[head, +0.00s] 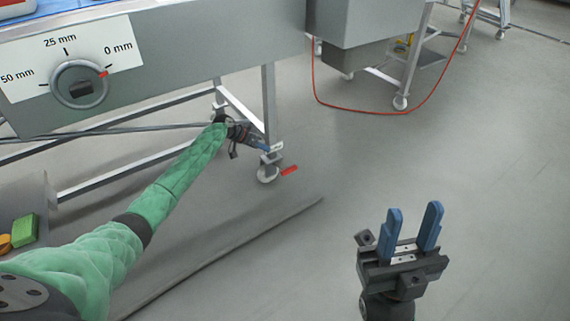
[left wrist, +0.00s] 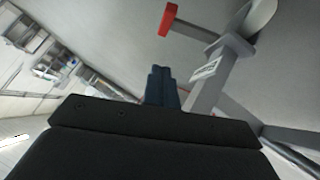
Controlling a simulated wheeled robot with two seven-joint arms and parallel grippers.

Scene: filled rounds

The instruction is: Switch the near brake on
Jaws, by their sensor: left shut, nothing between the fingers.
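The near brake is a red-tipped pedal (head: 289,170) on the caster (head: 267,173) at the foot of the machine's near leg. In the left wrist view the red pedal (left wrist: 168,20) sticks out from the grey leg, above my fingers. My left gripper (head: 265,146) is shut and empty beside the leg, just above the caster. Its closed fingers (left wrist: 162,85) show in the left wrist view, apart from the pedal. A small white label (left wrist: 206,69) is on the leg. My right gripper (head: 411,230) is open and empty over the floor at the right.
The machine's side has a dial (head: 80,84) marked 0, 25 and 50 mm, with its red mark near 0 mm. A red cable (head: 360,108) lies on the floor at the back. A green block (head: 24,230) lies at the left. The floor at the right is clear.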

